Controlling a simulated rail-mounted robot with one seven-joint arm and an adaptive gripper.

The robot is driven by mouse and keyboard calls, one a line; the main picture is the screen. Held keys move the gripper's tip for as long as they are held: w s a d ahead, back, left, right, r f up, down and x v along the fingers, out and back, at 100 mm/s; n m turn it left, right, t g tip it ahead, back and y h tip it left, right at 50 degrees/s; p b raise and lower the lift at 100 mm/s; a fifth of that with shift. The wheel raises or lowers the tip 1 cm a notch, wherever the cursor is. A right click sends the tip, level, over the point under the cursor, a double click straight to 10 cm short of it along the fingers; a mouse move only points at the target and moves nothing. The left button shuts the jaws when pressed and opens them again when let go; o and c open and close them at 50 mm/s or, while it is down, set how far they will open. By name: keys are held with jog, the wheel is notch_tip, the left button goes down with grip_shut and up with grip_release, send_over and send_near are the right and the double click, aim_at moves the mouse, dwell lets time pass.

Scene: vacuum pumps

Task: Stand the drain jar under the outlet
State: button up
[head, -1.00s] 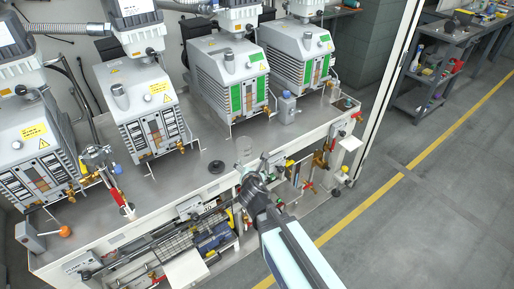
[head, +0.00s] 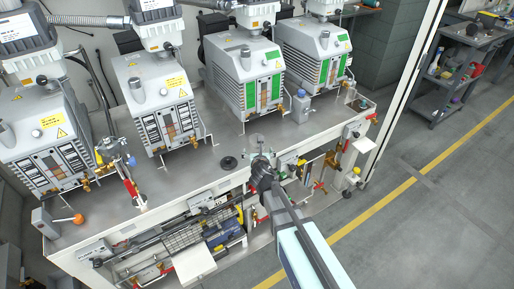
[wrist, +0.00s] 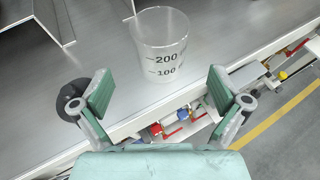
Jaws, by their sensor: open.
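The drain jar is a clear beaker with "200" and "100" marks (wrist: 160,45). It stands upright on the grey bench near its front edge. In the head view the jar (head: 257,141) is small and partly hidden behind my gripper (head: 262,163). In the wrist view my gripper (wrist: 160,88) is open, with one green-padded finger on each side and the jar ahead between them, not gripped. Pumps with brass drain fittings line the bench, such as the green-panelled pump (head: 245,77) behind the jar. I cannot tell which outlet is meant.
A black round knob (head: 229,163) sits left of the jar. A grey-blue bottle (head: 301,106) stands to the right by the pumps. Valves and pipes crowd the shelf below the bench edge. The bench surface (head: 190,180) in front of the left pumps is mostly clear.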

jog(key=x, duration=0.8)
jog(key=shift+r+p, duration=0.1)
jog(key=shift+p, duration=0.2)
jog(key=c, duration=1.4)
jog(key=shift+r, duration=0.1)
notch_tip(320, 180, up, 28)
jog(key=p, duration=0.2)
jog(key=shift+p, duration=0.35)
